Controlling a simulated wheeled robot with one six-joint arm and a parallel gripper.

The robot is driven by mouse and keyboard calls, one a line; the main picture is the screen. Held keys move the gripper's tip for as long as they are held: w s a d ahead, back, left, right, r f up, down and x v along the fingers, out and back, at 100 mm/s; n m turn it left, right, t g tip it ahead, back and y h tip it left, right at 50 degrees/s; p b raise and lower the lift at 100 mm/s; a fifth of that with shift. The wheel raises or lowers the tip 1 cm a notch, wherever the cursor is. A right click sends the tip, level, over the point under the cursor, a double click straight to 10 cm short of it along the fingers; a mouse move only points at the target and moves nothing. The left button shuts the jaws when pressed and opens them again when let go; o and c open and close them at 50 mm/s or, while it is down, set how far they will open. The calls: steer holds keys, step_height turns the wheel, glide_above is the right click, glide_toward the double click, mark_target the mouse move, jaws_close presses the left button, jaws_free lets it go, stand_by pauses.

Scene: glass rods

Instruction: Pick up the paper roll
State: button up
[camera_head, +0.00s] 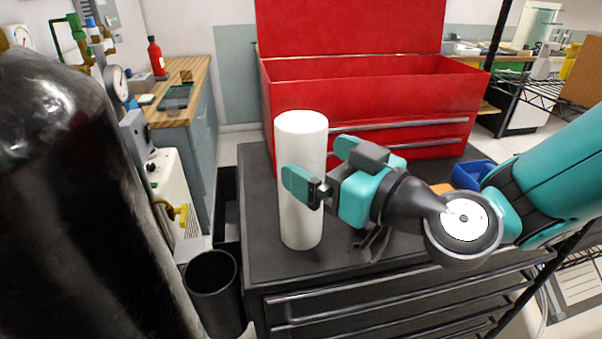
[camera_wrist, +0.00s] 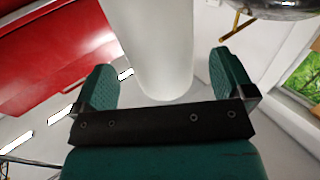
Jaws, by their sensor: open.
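The paper roll (camera_head: 301,215) is a tall white cylinder standing upright on the black cabinet top, in front of the red toolbox. My gripper (camera_head: 318,167), teal and black, is open at about the upper half of the roll, coming from the right. One finger shows in front of the roll and the other to its right. In the wrist view the roll (camera_wrist: 158,50) fills the space between the two teal fingers of my gripper (camera_wrist: 160,80), with visible gaps on the sides.
The red toolbox (camera_head: 370,95) stands with its lid raised behind the roll. The black cabinet (camera_head: 262,225) has its left edge near the roll. A blue bin (camera_head: 470,175) is by my arm. A black gas cylinder (camera_head: 70,210) and a dark waste bin (camera_head: 212,280) are at left.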

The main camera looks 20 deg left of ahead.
steer(key=p+x, duration=0.1)
steer(key=x, duration=0.1)
steer(key=p+x, duration=0.1)
steer(key=shift+w+a+r+p, duration=0.15)
steer(key=shift+a+r+p, duration=0.05)
steer(key=shift+a+p, duration=0.2)
steer(key=shift+w+a+f, duration=0.15)
steer(key=shift+a, duration=0.1)
steer(key=c, duration=1)
steer(key=shift+c, duration=1.4)
